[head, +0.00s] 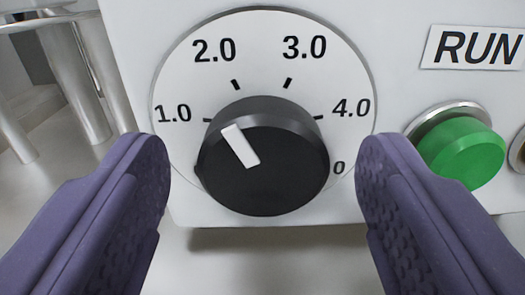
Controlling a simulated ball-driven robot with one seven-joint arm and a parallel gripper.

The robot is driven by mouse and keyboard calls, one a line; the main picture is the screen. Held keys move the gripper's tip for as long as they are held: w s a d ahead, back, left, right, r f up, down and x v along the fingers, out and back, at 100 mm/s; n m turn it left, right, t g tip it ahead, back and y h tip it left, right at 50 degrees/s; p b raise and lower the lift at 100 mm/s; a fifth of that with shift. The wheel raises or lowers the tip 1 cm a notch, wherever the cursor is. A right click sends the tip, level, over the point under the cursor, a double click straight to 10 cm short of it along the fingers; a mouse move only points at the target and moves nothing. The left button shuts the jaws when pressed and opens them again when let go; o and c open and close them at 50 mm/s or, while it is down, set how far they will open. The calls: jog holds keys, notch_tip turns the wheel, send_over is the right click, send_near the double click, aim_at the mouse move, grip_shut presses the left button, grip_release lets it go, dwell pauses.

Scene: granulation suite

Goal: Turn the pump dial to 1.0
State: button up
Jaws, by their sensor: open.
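The pump dial is a black round knob (263,180) on a white round scale plate (262,50). The scale reads 1.0, 2.0, 3.0 and 4.0 from left to right, with a 0 at the lower right. The knob's white pointer mark (240,146) slants to the upper left, in the direction between the 2.0 and 1.0 ticks. My gripper (263,170) is open, with one purple finger to the left of the knob and the other to the right. A gap shows between each finger and the knob.
A green button (461,153) with a metal ring sits right of the dial, behind the right finger, under a RUN label (474,47). Part of another round control (517,150) shows at the right edge. Metal posts (78,85) stand at the left.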

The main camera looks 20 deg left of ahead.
jog(key=c, duration=1.1)
jog(key=shift+o, duration=0.2)
jog(key=n, duration=0.5)
jog(key=shift+n, duration=2.4)
jog(key=o, duration=1.1)
jog(key=shift+c, duration=0.2)
